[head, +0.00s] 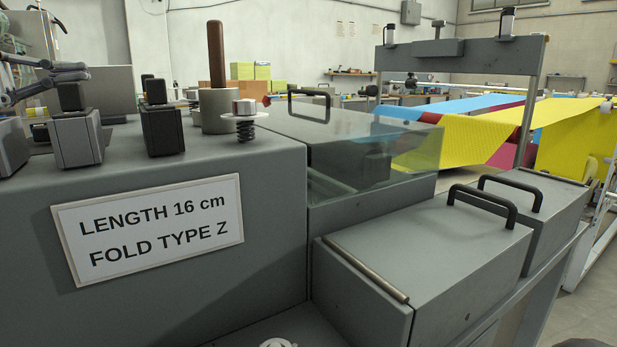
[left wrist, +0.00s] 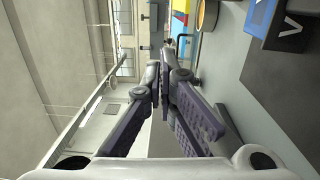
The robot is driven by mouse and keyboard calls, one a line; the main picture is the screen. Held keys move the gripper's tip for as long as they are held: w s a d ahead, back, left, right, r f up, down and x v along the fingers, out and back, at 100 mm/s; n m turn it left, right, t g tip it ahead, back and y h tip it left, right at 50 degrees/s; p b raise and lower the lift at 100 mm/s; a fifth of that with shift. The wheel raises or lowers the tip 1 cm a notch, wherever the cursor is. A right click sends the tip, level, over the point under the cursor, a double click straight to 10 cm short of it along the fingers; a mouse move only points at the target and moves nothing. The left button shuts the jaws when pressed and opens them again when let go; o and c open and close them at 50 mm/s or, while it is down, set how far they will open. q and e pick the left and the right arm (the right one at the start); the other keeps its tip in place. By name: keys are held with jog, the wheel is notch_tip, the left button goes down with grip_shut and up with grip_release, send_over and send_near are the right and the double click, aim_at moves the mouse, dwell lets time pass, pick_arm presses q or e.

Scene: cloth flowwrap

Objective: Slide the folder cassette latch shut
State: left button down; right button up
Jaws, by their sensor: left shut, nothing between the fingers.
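My left gripper (head: 84,71) comes in at the upper left of the head view, above the machine top. Its fingers are shut and empty; in the left wrist view the fingertips (left wrist: 162,78) meet. Just below it in the head view stands a grey block with a dark knob (head: 78,138). A darker block with a dark knob (head: 162,128) stands to its right. Which part is the cassette latch, I cannot tell. The gripper appears apart from both blocks. My right gripper is in neither view.
A brown upright handle (head: 216,55) on a round base and a spring-loaded knob (head: 244,118) stand on the machine top. A sign (head: 150,228) reads "LENGTH 16 cm, FOLD TYPE Z". A clear cover (head: 370,150) and handled grey boxes (head: 425,250) lie to the right.

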pick_arm(q)
jog(key=shift+d+f+m, duration=0.1)
jog(key=shift+f+m, duration=0.2)
jog(key=shift+f, duration=0.25)
jog(key=shift+d, duration=0.25)
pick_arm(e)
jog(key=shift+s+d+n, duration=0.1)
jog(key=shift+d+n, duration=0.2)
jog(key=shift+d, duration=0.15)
pick_arm(q)
jog(key=shift+w, duration=0.1)
